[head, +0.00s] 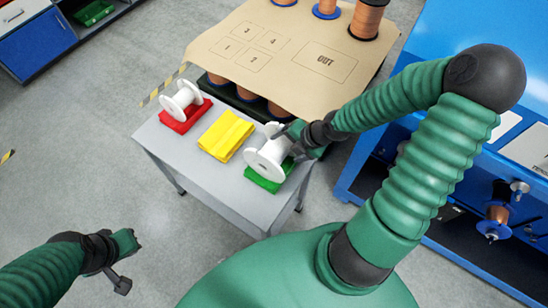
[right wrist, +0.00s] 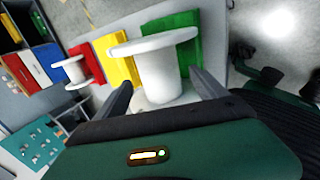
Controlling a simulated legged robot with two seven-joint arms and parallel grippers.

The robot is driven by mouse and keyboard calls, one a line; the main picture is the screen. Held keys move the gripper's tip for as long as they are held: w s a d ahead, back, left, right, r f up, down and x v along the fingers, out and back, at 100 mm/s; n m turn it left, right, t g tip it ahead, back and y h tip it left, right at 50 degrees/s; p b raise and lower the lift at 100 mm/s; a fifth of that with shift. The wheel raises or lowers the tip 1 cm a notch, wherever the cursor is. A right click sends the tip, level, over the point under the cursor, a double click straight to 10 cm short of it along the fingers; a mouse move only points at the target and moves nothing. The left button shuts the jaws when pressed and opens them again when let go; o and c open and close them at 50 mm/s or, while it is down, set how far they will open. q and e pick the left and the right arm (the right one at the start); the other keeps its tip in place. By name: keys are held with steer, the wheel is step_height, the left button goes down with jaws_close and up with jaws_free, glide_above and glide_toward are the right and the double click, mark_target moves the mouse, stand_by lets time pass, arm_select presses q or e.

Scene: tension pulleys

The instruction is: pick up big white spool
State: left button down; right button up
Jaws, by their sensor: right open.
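Two white spools stand out on the grey table (head: 220,182). The big white spool (head: 268,155) is at the right end, on a green cloth (head: 262,181). A smaller-looking white spool (head: 184,98) is on a red cloth (head: 185,119) at the left end. My right gripper (head: 290,138) is at the big spool's right side. In the right wrist view the big spool (right wrist: 158,68) shows between and beyond the two open fingers; contact cannot be told. My left gripper (head: 115,265) is low at the left, away from the table; its finger opening is unclear.
A yellow cloth (head: 226,136) lies between the spools. Behind is a brown board (head: 285,65) marked OUT, with copper spools above and below it. A blue machine (head: 470,215) stands at the right. Open floor lies left of the table.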

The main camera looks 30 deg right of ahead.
mark_target(282, 149)
steer(key=b+x, duration=0.2)
steer(key=x, duration=0.3)
steer(key=shift+w+d+f, duration=0.1)
steer(key=shift+w+f, duration=0.15)
steer(key=shift+f, duration=0.15)
steer(key=b+x, duration=0.1)
steer(key=x, duration=0.1)
steer(key=a+b+x, duration=0.1)
steer(key=x, duration=0.1)
steer(key=shift+w+a+f+b, duration=0.1)
steer(key=shift+a+f+b, duration=0.1)
steer(key=shift+b, duration=0.2)
steer(key=shift+w+f, duration=0.15)
arm_select(q)
steer(key=s+x, duration=0.1)
steer(key=x, duration=0.5)
steer(key=shift+d, duration=0.15)
arm_select(e)
steer(key=shift+d, duration=0.15)
steer(key=shift+c, duration=1)
steer(key=c, duration=1.3)
arm_select(q)
steer(key=shift+f, duration=0.15)
arm_select(e)
steer(key=shift+c, duration=0.2)
